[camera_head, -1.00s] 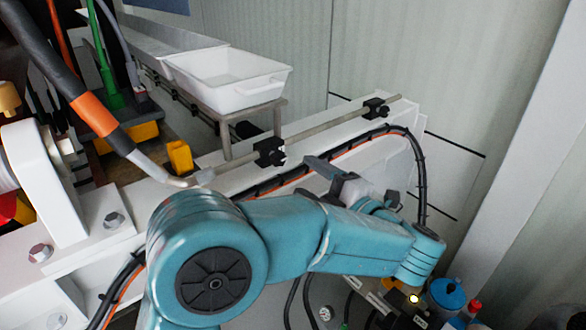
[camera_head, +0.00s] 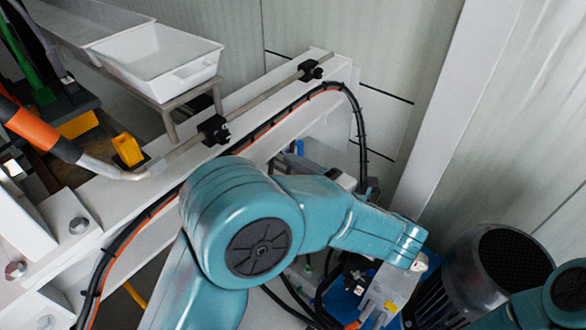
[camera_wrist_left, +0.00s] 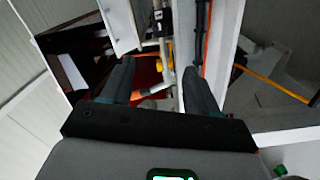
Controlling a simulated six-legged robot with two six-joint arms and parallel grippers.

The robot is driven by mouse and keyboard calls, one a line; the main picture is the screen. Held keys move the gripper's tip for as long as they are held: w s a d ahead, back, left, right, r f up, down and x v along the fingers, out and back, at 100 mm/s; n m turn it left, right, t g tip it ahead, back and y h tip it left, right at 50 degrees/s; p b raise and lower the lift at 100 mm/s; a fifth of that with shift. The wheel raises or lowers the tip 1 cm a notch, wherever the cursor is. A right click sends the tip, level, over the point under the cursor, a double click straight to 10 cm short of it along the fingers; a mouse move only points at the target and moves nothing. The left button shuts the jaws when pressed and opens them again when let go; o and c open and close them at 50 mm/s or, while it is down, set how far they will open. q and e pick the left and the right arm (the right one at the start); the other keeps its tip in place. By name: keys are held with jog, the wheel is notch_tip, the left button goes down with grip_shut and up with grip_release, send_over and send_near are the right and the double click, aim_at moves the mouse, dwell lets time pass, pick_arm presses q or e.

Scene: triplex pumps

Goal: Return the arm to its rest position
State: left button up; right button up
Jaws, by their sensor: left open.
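My left arm (camera_head: 262,240) is teal and bent, coming up from the bottom of the head view, with its forearm reaching right. In the left wrist view my left gripper (camera_wrist_left: 157,68) is open. Its two dark fingers stand apart with nothing held between them; a pipe and coloured parts show beyond the gap. In the head view I cannot make out the fingers clearly around the forearm. A teal part of my other arm (camera_head: 560,297) shows at the lower right edge; its gripper is out of view.
A white tray (camera_head: 185,78) sits on a small stand at upper left. A white beam (camera_head: 262,85) carries a rod with black clamps (camera_head: 213,130) and black cables (camera_head: 358,125). A dark-ended grey motor (camera_head: 480,270) stands at right. An orange-banded hose (camera_head: 45,135) hangs left.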

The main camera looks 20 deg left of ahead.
dwell(0.3)
pick_arm(q)
jog(key=w+a+f+m+t+h, duration=0.2)
jog(key=w+f+m+h, duration=0.2)
jog(key=f+m+h, duration=0.65)
jog(key=w+a+f+m+t+h, duration=0.1)
jog(key=w+f+m+t+h, duration=0.35)
jog(key=f, duration=1.05)
jog(key=s+d+f+m+g+h, duration=0.1)
jog(key=s+f+m+g+h, duration=0.1)
jog(key=s, duration=0.6)
jog(key=s+d+f+m+g+h, duration=0.2)
jog(key=s+f+m+g, duration=0.3)
jog(key=s, duration=0.4)
jog(key=s+d+f+m+g+h, duration=0.1)
jog(key=s+f+m+g, duration=0.3)
jog(key=s, duration=0.5)
jog(key=shift+s+d+f+g+h+p, duration=0.3)
jog(key=shift+d+f+g+h, duration=0.15)
jog(key=shift+f, duration=0.45)
jog(key=shift+w, duration=0.1)
jog(key=c, duration=0.3)
